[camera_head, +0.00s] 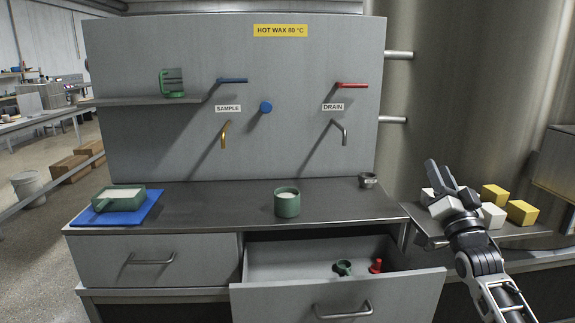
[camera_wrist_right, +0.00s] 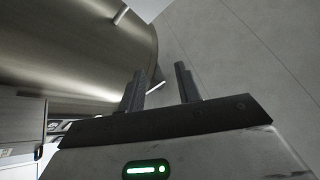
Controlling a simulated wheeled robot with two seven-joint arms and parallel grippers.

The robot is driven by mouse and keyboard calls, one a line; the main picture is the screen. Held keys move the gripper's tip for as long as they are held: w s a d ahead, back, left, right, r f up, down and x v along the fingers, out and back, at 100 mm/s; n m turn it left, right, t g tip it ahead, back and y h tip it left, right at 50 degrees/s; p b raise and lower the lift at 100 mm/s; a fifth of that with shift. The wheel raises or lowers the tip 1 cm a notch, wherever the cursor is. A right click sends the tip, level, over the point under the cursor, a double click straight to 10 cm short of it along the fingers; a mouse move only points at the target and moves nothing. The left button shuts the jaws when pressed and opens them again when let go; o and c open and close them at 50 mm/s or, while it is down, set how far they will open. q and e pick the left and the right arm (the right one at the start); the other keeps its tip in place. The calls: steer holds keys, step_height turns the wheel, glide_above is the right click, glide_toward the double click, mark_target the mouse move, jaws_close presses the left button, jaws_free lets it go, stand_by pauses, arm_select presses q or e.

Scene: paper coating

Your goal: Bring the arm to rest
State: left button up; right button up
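My right gripper (camera_head: 445,175) is raised at the right of the head view, in front of the side shelf with blocks. In the right wrist view its two fingers (camera_wrist_right: 160,85) stand apart with nothing between them, so it is open and empty. My left gripper is not in view. A green cup with white contents (camera_head: 287,204) stands upright on the counter. A green pan with white contents (camera_head: 118,198) sits on a blue mat (camera_head: 150,209) at the left. A green mug (camera_head: 172,83) stands on the wall shelf.
The right drawer (camera_head: 410,290) is pulled out, holding a green item (camera_head: 342,268) and a red item (camera_head: 376,266). Yellow blocks (camera_head: 522,212) and white blocks lie on the side shelf. A small metal cup (camera_head: 368,180) stands near the counter's right end. Taps and levers project from the panel (camera_head: 290,135).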

steer(key=w+d+f+n+g+h, duration=0.25)
steer(key=f+n+g, duration=0.5)
steer(key=f, duration=0.55)
steer(key=s+a+f+g+y, duration=0.1)
steer(key=s+a+f, duration=0.4)
steer(key=s+f, duration=0.15)
steer(key=s+a+f+g+y, duration=0.1)
steer(key=s+a+f+g, duration=0.1)
steer(key=s+a+f, duration=0.45)
steer(key=s+a+f+g+y, duration=0.1)
steer(key=s+a+f, duration=0.1)
steer(key=s, duration=0.6)
steer(key=s+a+f+g+y, duration=0.1)
steer(key=s+a+f, duration=0.2)
steer(key=s, duration=0.5)
steer(key=s+a+f+g+y, duration=0.1)
steer(key=s+a+f, duration=0.2)
steer(key=s, duration=0.5)
steer(key=shift+s+a, duration=0.4)
